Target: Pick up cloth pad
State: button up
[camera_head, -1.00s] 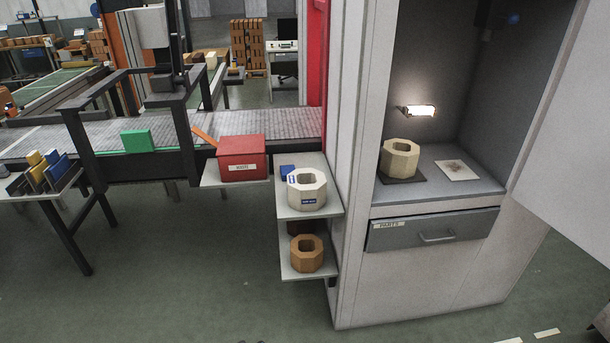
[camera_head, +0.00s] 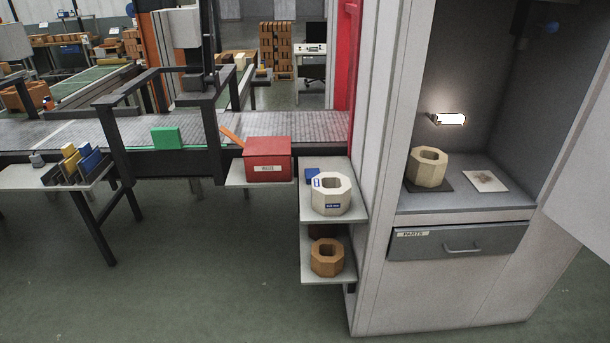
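A flat, whitish square with a brownish smudge, which looks like the cloth pad (camera_head: 485,181), lies on the floor of the lit cabinet compartment at the right. It lies to the right of a cream octagonal block (camera_head: 428,168) with a hole, which stands on a dark mat (camera_head: 446,187). The pad and mat appear apart, with nothing on top of the pad. My gripper is not in view.
The cabinet's open door (camera_head: 586,190) stands at the right. A closed drawer (camera_head: 455,242) is below the compartment. Left of the cabinet, a shelf (camera_head: 307,207) bears a white octagonal block (camera_head: 331,194) and a small blue item. A red box (camera_head: 268,160) stands beside the conveyor. Green floor in front is clear.

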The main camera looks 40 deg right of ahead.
aim_at(310, 173)
jog(key=i, duration=0.85)
jog(key=z, duration=0.05)
